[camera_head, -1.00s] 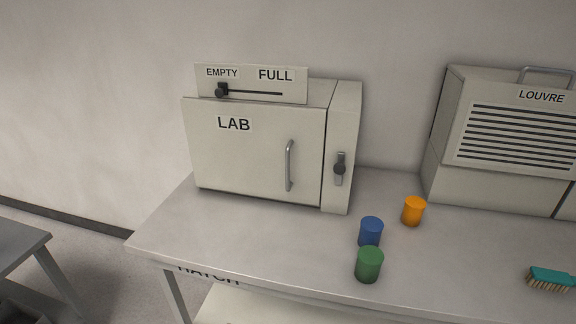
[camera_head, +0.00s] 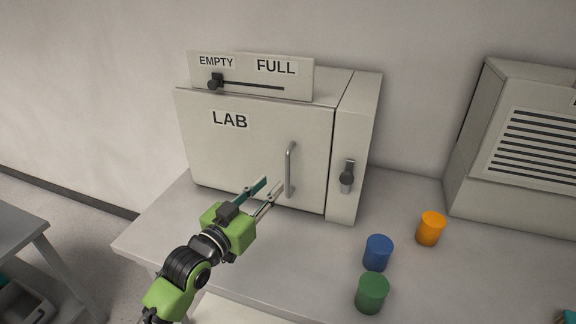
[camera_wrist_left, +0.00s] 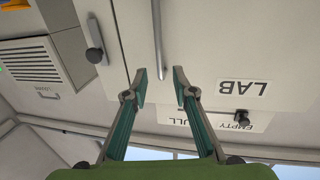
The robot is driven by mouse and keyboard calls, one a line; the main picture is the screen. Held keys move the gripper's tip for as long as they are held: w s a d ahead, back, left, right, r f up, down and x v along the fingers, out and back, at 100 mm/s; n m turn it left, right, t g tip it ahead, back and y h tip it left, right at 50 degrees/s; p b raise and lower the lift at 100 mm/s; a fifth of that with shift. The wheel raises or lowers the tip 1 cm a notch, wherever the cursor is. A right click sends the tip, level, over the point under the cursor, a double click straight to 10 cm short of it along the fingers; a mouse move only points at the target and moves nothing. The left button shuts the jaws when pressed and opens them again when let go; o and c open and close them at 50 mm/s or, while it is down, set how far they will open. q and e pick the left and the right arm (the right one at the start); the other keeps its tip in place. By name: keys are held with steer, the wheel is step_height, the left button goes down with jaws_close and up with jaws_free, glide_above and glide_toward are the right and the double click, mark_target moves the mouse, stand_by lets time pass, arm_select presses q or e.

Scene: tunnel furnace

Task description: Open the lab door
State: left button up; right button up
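The lab door (camera_head: 240,150) is a pale panel marked LAB on a box on the table, and it looks closed. Its upright metal handle (camera_head: 290,170) is near the door's right edge. My left gripper (camera_head: 272,184) is open and empty, with its fingertips just left of the handle's lower part in the head view. In the left wrist view the handle (camera_wrist_left: 157,40) shows beyond and between the spread fingertips (camera_wrist_left: 160,82), apparently not gripped. A dark latch knob (camera_head: 347,178) sits on the panel right of the door. My right gripper is not in view.
A slider plate marked EMPTY and FULL (camera_head: 250,77) stands on top of the box. Blue (camera_head: 378,253), green (camera_head: 371,292) and orange (camera_head: 431,228) cylinders stand on the table to the right. A louvred box (camera_head: 530,140) stands at far right.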

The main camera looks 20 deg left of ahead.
arm_select(q)
steer(key=p, duration=0.1)
glide_above(288, 194)
steer(key=shift+w+a+f, duration=0.1)
steer(key=shift+w+a, duration=0.05)
steer(key=shift+w, duration=0.2)
jaws_close()
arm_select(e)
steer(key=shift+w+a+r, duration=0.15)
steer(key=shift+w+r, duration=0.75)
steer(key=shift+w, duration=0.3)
